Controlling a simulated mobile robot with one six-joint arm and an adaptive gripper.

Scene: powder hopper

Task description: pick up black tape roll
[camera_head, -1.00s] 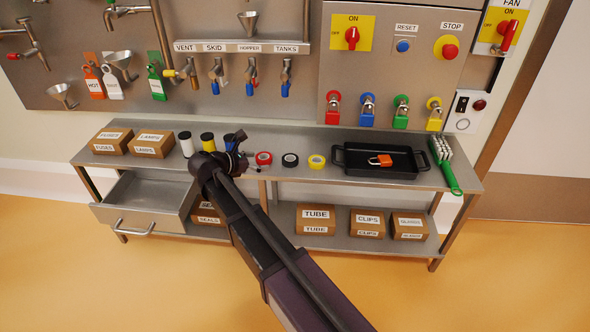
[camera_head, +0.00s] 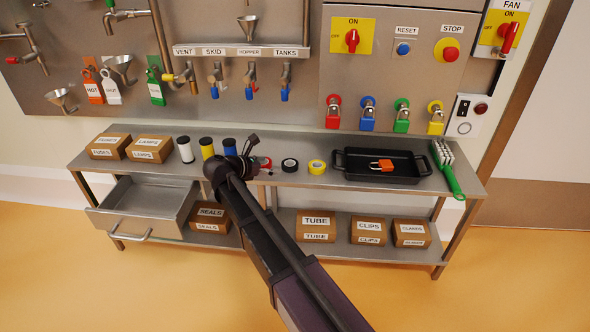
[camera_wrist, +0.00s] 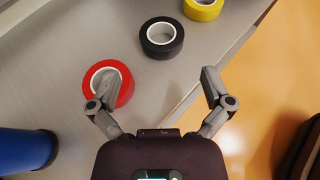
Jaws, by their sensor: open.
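The black tape roll (camera_head: 289,165) lies flat on the steel bench top, between the red tape roll (camera_head: 265,162) and the yellow tape roll (camera_head: 317,167). In the wrist view the black tape roll (camera_wrist: 176,43) lies ahead of my gripper (camera_wrist: 157,82), above the gap between the fingertips and apart from them. The red tape roll (camera_wrist: 90,74) is by the left finger, which covers part of it. The yellow tape roll (camera_wrist: 204,8) is at the top edge. My gripper is open and empty; in the head view (camera_head: 254,146) it is beside the red roll.
A blue spool (camera_wrist: 24,150) stands close at the left in the wrist view. The bench's front edge runs close by. An open drawer (camera_head: 140,207) juts out at the left.

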